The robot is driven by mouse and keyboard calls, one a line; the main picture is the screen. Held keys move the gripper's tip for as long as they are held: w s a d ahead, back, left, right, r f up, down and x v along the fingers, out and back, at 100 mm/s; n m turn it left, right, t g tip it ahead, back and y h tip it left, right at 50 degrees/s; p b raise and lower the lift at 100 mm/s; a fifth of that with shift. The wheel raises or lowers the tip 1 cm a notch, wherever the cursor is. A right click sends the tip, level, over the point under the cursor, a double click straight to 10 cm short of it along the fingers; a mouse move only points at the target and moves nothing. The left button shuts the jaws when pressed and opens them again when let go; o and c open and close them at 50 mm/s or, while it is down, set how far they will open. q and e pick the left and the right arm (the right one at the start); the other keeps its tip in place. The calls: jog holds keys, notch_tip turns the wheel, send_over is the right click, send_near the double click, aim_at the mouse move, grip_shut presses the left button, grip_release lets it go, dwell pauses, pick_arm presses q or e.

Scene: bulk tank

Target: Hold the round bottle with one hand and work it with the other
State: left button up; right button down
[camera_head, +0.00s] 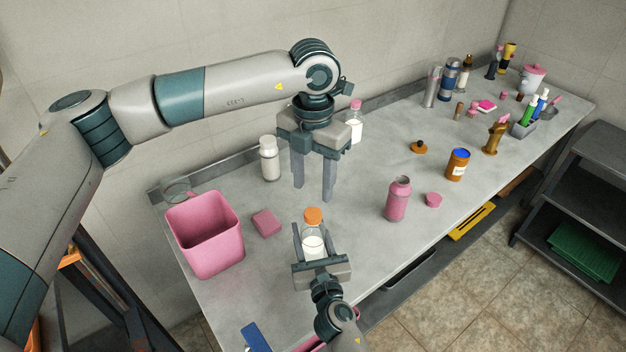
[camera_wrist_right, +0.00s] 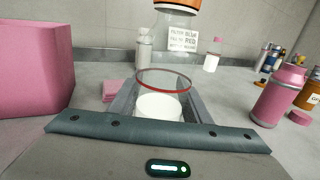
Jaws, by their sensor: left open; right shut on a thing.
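The round bottle (camera_head: 314,244) is clear with white contents and an orange cap (camera_head: 313,216). It is upright between the fingers of my right gripper (camera_head: 312,232), which is shut on it near the front of the counter. In the right wrist view the bottle's white contents (camera_wrist_right: 160,106) and a red ring show between the fingers, with the orange cap (camera_wrist_right: 178,4) cut by the top edge. My left gripper (camera_head: 313,191) points down, open and empty, behind the bottle and apart from it.
A pink bin (camera_head: 206,234) and a pink block (camera_head: 266,223) are left of the bottle. A white bottle (camera_head: 269,160) and a pink-capped bottle (camera_head: 355,125) stand behind. A pink flask (camera_head: 397,199) and an orange jar (camera_head: 457,165) stand to the right. Several containers crowd the far end.

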aim_at(313, 213)
pick_arm(q)
jog(key=shift+n, duration=0.3)
jog(key=shift+f, duration=0.1)
jog(key=shift+f, duration=3.9)
jog(key=c, duration=1.1)
jog(key=shift+c, duration=0.2)
